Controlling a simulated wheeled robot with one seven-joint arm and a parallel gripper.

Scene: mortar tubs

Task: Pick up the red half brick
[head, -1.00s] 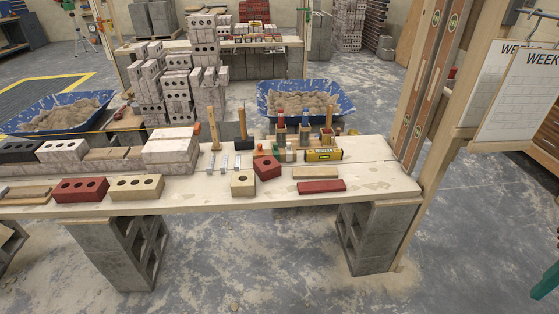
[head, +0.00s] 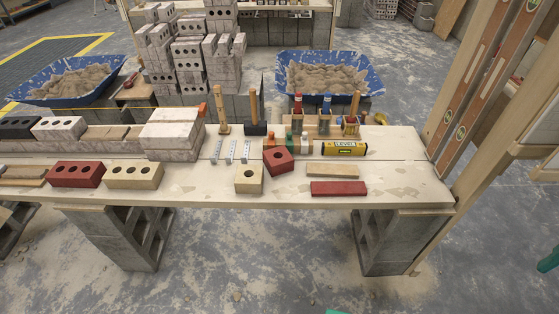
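The red half brick (head: 278,160) is a short block with one hole in its top. It sits turned at an angle on the pale wooden bench (head: 400,193), right of the middle. A cream half brick (head: 249,178) of similar size stands close to its front left. Small bottles (head: 304,141) stand just behind it. My gripper is not in view, and nothing is seen touching the red half brick.
A long red brick (head: 77,174) and a long cream brick (head: 134,175) lie to the left. A cream strip (head: 332,170) and a red strip (head: 338,188) lie to the right. A yellow level box (head: 344,148) and upright hammers (head: 255,112) stand behind. Floor in front is clear.

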